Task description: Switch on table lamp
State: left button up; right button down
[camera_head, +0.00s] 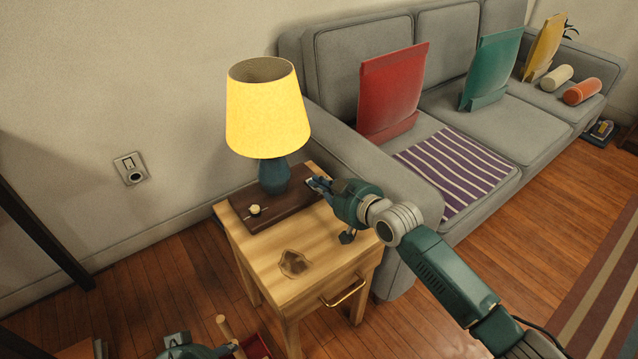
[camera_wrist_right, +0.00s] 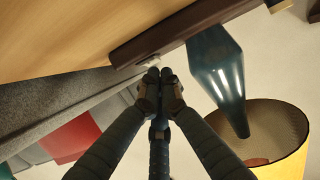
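The table lamp (camera_head: 267,110) has a bright yellow shade and a blue-green body; the body also shows in the right wrist view (camera_wrist_right: 217,68). It stands on a dark brown wooden base (camera_head: 240,194) on the side table. A round cream knob (camera_head: 254,210) sits at the base's left end. My right gripper (camera_head: 316,184) is at the base's right end. In the right wrist view its fingertips (camera_wrist_right: 159,74) are together, close to a small pale part (camera_wrist_right: 149,61) on the base's edge; contact is unclear. My left gripper (camera_head: 188,349) shows only partly at the bottom edge.
The wooden side table (camera_head: 330,262) has a dark stain and a brass drawer handle (camera_head: 343,293). A grey sofa (camera_head: 500,125) with cushions and a striped cloth stands close on the right. A wall socket (camera_head: 131,168) is at left. A red box (camera_head: 257,346) is low in front.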

pick_arm(q)
jog(key=shift+s+a+f+g+p, duration=0.15)
jog(key=shift+s+g, duration=0.1)
jog(key=shift+s, duration=0.3)
jog(key=shift+s+a+g+p, duration=0.15)
jog(key=shift+s+a+g, duration=0.05)
jog(key=shift+s, duration=0.4)
jog(key=shift+s+a+f+g+p, duration=0.15)
jog(key=shift+s+g, duration=0.1)
jog(key=shift+s, duration=0.3)
pick_arm(e)
jog(key=shift+r, duration=0.5)
pick_arm(q)
jog(key=shift+r, duration=0.1)
pick_arm(e)
jog(key=shift+r, duration=0.2)
jog(key=shift+r+p, duration=0.95)
jog(key=shift+p, duration=0.25)
jog(key=shift+s+d+r+p, duration=0.1)
jog(key=shift+s+r+p, duration=0.05)
jog(key=shift+r+p, duration=0.9)
pick_arm(q)
notch_tip(320, 180, down, 16)
jog(key=g+p, duration=0.1)
jog(key=shift+s+d+p, duration=0.3)
jog(key=shift+s+d, duration=0.15)
pick_arm(e)
jog(key=s+d, duration=0.6)
jog(key=s, duration=0.2)
jog(key=shift+r, duration=0.35)
